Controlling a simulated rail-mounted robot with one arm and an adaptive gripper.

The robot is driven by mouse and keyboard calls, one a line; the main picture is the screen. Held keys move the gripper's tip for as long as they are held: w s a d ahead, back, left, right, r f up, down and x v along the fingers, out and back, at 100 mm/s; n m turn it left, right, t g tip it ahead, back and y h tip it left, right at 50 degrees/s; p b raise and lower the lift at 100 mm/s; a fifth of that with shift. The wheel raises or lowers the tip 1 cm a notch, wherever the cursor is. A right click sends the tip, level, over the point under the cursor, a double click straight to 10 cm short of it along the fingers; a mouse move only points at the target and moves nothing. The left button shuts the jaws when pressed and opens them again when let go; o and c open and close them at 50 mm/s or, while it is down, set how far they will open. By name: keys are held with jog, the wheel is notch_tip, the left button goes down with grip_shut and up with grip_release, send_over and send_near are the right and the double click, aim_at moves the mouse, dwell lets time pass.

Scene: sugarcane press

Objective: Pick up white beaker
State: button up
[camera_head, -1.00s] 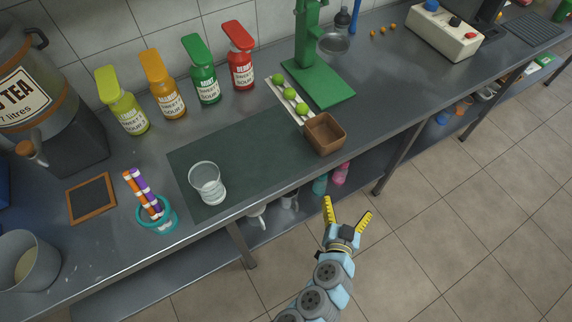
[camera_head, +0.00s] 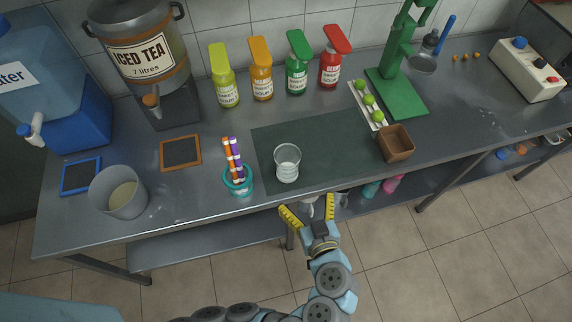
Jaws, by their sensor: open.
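A clear, whitish beaker (camera_head: 287,165) stands upright on the dark mat (camera_head: 330,138) on the metal counter, near the counter's front edge. It looks like the white beaker of the task. My gripper (camera_head: 309,211) is open and empty, in front of the counter and below the beaker in the picture. Its two yellow fingers point towards the counter, apart from the beaker. White vessels (camera_head: 342,198) on the shelf below are partly hidden by my gripper and the counter edge.
A teal cup with striped straws (camera_head: 238,182) stands just left of the beaker. A grey bucket (camera_head: 118,192) stands further left.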

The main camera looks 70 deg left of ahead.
aim_at(292, 168)
jog(key=b+x, duration=0.1)
jog(key=x, duration=1)
jog(key=shift+s+x, duration=0.1)
jog(key=shift+x, duration=1.45)
jog(key=shift+s+x, duration=0.15)
jog(key=shift+x, duration=1.35)
jog(key=shift+f, duration=0.15)
jog(key=c, duration=1.1)
